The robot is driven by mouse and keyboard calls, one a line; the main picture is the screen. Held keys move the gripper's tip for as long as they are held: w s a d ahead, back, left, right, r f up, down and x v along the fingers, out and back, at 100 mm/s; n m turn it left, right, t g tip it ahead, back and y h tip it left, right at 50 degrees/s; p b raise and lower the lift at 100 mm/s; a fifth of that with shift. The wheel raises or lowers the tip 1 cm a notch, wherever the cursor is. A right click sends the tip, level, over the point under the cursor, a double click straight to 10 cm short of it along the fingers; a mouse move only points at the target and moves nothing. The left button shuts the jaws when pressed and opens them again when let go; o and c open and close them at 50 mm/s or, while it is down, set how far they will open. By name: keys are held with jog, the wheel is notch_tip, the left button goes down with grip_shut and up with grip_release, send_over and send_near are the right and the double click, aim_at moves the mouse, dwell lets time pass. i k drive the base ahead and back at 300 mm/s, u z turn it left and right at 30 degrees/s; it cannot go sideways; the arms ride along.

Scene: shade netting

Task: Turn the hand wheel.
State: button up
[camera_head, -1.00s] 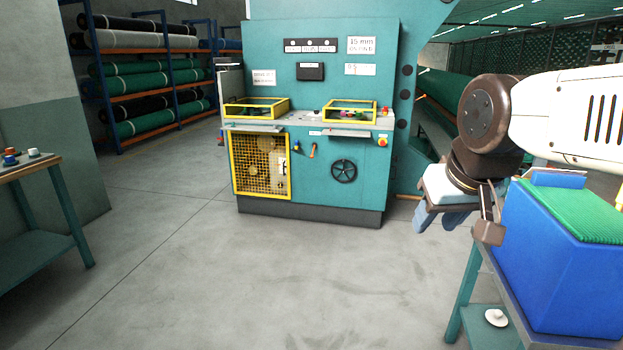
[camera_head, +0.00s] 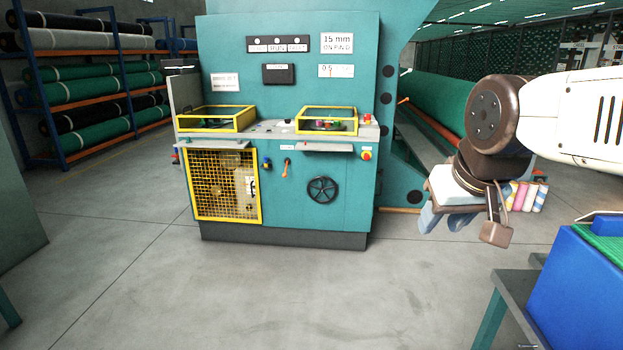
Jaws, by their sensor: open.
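The hand wheel (camera_head: 322,190) is a black spoked wheel on the lower right front panel of the teal machine (camera_head: 290,217). It stands clear, with nothing in front of it. My gripper (camera_head: 444,222) hangs at the right of the picture, to the right of the wheel and nearer to me. Its blue-grey fingers point down and are open, with nothing seen between them. It is well apart from the wheel and the machine.
A yellow mesh guard (camera_head: 224,186) and an orange lever (camera_head: 286,168) are left of the wheel. A red knob (camera_head: 367,119) is above right. A blue bin (camera_head: 580,290) on a bench stands at the right front. Rolls fill a rack (camera_head: 95,92). The floor before the machine is clear.

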aim_at(322, 188)
jog(key=z, duration=0.1)
jog(key=i, duration=1.1)
jog(key=z, duration=0.2)
jog(key=i, duration=2.65)
jog(key=z, duration=0.05)
